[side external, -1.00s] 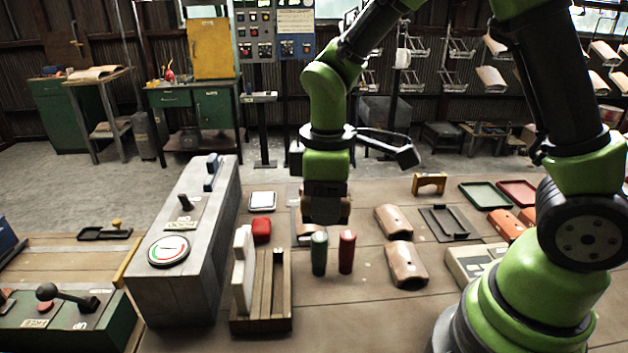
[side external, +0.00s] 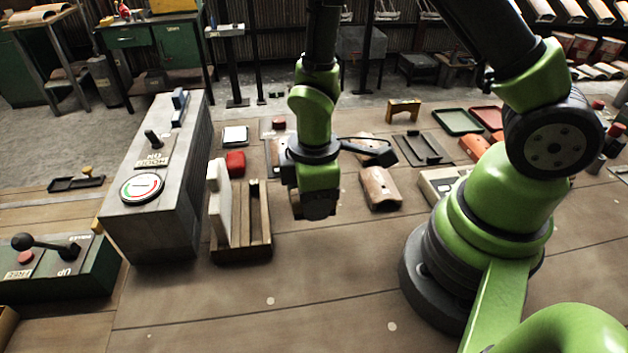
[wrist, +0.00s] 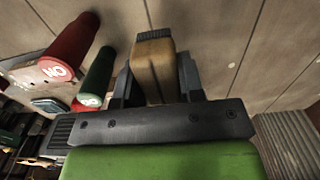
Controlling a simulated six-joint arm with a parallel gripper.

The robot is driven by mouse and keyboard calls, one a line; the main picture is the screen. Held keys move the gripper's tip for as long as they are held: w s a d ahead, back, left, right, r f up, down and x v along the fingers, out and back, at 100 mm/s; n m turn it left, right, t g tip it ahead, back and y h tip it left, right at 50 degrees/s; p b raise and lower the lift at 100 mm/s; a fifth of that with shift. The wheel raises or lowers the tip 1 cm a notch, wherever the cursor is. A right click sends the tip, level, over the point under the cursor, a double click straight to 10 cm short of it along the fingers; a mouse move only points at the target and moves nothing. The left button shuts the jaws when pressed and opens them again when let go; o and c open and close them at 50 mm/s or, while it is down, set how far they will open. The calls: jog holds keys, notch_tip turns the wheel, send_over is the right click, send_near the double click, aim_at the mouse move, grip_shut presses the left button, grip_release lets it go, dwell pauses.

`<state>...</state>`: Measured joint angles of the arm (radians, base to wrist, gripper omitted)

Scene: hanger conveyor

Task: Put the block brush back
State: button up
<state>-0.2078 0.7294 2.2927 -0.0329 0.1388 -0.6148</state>
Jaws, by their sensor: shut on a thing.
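My gripper (wrist: 155,80) is shut on a tan wooden block, which I take to be the block brush (wrist: 153,62). The block sticks out between the two dark fingers in the wrist view. In the side view my gripper (side external: 314,205) points down above the bench, to the right of a wooden rack (side external: 241,250) with a white upright panel (side external: 218,205). A dark shallow tray (side external: 424,150) lies farther back to the right. I cannot tell which place belongs to the brush.
A red cylinder (wrist: 68,48) and a green cylinder (wrist: 95,76) stand close beside the gripper. A grey console (side external: 150,230) is left of the rack. Curved brown pieces (side external: 379,188) lie behind to the right. The front bench is clear.

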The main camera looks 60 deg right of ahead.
aim_at(314, 234)
jog(key=shift+f, duration=2.75)
jog(key=o, duration=1)
jog(key=shift+o, duration=0.2)
jog(key=shift+r, duration=0.1)
notch_tip(314, 234, up, 10)
jog(key=shift+f, duration=0.15)
